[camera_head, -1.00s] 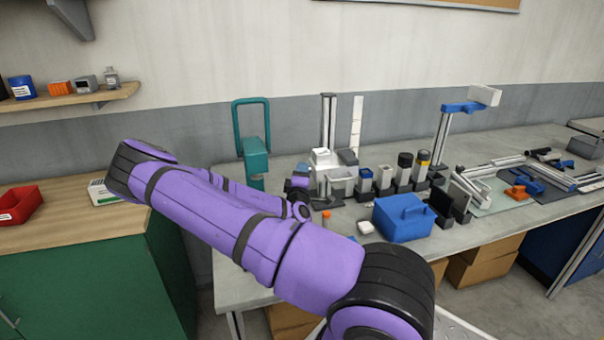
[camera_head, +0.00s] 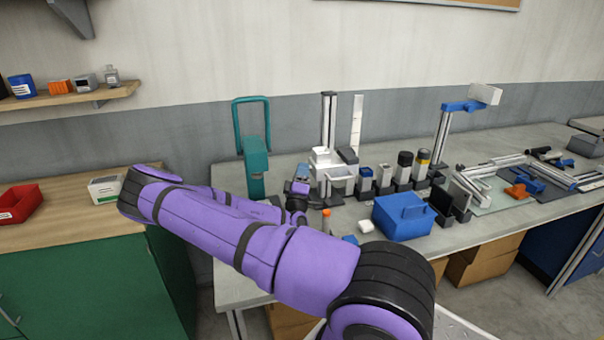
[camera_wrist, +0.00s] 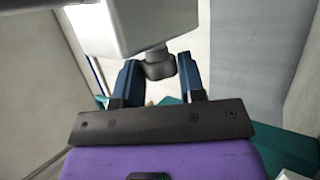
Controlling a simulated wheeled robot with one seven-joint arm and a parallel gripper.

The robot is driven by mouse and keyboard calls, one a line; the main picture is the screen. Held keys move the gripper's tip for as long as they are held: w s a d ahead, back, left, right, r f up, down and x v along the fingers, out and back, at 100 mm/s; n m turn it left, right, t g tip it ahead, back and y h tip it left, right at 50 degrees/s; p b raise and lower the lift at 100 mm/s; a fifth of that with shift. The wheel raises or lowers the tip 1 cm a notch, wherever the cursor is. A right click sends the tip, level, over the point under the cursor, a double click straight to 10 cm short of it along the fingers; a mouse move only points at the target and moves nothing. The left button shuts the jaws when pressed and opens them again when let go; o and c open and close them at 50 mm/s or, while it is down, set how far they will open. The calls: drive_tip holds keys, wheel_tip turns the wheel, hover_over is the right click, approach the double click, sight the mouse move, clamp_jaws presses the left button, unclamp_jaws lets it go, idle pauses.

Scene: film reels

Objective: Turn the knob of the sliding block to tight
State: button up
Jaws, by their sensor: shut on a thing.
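The sliding block (camera_wrist: 118,28) is a pale block at the top of the wrist view. Its grey knob (camera_wrist: 160,66) sticks out of its underside as seen there. My gripper (camera_wrist: 162,72) has its two dark blue fingers on either side of the knob and is shut on it. In the head view, my gripper (camera_head: 301,172) is at the left side of the white block and grey base of an upright column stand (camera_head: 329,120). The knob is hidden there, and I cannot read its setting.
A teal clamp-like stand (camera_head: 256,170) stands just left of my gripper. Several small blocks with caps stand in a row to the right. A blue box (camera_head: 402,218) and a small white piece (camera_head: 366,226) lie nearer the front. My purple arm covers the table's left front.

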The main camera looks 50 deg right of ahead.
drive_tip(key=o, duration=0.9)
drive_tip(key=a+r+n+g+y, duration=0.5)
drive_tip(key=r+n+g+y, duration=0.3)
drive_tip(key=r+g+y, duration=0.45)
drive_tip(key=shift+s+a+r+m+t+y, duration=0.4)
drive_tip(key=shift+s+a+r+m+y, duration=1.1)
drive_tip(key=shift+a, duration=1.1)
drive_tip(key=shift+s+a+r+m+t+y, duration=0.55)
drive_tip(key=shift+s+a+r, duration=0.6)
drive_tip(key=shift+a+r, duration=1.15)
drive_tip(key=shift+s+a+r+m+t+y, duration=0.3)
drive_tip(key=shift+s+a+r+m+y, duration=1)
drive_tip(key=shift+a, duration=1.65)
drive_tip(key=shift+s+r, duration=0.1)
